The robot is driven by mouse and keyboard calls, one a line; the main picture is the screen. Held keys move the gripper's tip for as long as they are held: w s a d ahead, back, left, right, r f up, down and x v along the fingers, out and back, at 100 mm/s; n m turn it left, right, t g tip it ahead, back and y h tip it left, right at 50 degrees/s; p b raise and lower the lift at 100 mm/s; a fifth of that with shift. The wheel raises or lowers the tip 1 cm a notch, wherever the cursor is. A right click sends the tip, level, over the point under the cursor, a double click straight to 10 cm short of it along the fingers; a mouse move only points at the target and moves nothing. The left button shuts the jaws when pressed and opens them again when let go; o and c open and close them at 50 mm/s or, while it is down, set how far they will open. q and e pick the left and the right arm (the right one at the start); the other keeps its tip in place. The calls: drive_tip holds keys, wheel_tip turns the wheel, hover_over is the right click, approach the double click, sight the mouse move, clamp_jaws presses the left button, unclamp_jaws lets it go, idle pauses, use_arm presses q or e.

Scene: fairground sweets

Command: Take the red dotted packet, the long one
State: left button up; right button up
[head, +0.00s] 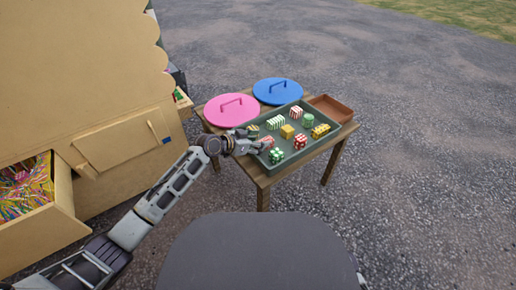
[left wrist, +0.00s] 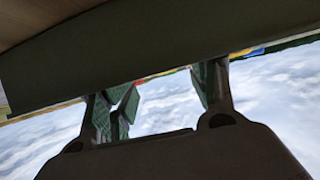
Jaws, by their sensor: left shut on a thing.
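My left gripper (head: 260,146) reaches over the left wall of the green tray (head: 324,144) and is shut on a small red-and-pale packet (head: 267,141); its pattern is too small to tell. My right gripper is not in view.
The tray also holds a red-striped packet (head: 296,112), a green dotted one (head: 276,156), a yellow one (head: 287,131) and several others. Pink (head: 231,110) and blue (head: 278,91) lids lie behind; an empty brown tray (head: 331,108) is at right.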

use_arm(q)
drive_tip(key=f, duration=0.3)
drive_tip(key=shift+s+d+g, duration=0.1)
drive_tip(key=shift+s+g, duration=0.2)
drive_tip(key=shift+s, duration=0.05)
drive_tip(key=c, duration=0.5)
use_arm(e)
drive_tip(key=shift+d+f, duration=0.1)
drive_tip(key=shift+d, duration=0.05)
use_arm(q)
drive_tip(key=shift+c, duration=0.4)
drive_tip(key=shift+a+r, duration=0.2)
drive_tip(key=shift+r, duration=0.15)
clamp_jaws()
drive_tip(key=shift+w+r+p, duration=0.1)
drive_tip(key=shift+r+p, duration=0.45)
drive_tip(key=shift+r, duration=0.1)
wheel_tip(320, 180, up, 7)
drive_tip(key=shift+w+d+r+p, duration=0.1)
drive_tip(key=shift+w+p, duration=0.05)
drive_tip(key=shift+p, duration=1.1)
drive_tip(key=shift+r, duration=0.8)
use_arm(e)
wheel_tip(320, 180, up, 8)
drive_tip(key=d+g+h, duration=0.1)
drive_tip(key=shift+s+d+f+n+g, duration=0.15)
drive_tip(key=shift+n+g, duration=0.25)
use_arm(q)
drive_tip(key=shift+d, duration=0.1)
